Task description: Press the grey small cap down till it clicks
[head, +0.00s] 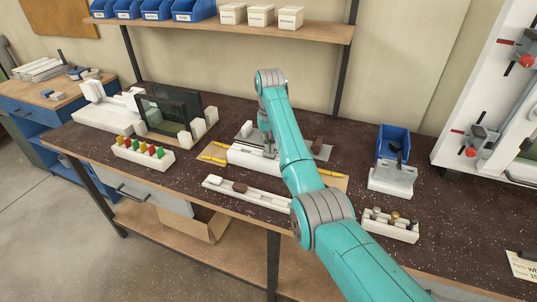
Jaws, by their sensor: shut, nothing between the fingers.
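My gripper (269,147) points down over the white block (250,157) in the middle of the bench. Its fingers are small in the picture and look shut, with nothing seen between them. My teal arm covers part of the block's right end. I cannot make out the grey small cap for certain; it may be hidden under or behind my gripper. Whether the fingertips touch anything is too small to tell.
A white rail (275,197) with small blocks lies in front. A rack of coloured pieces (143,153) and a dark panel (172,112) stand left. A blue bin (393,142) and a small-parts holder (390,226) stand right. A shelf (330,32) runs behind.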

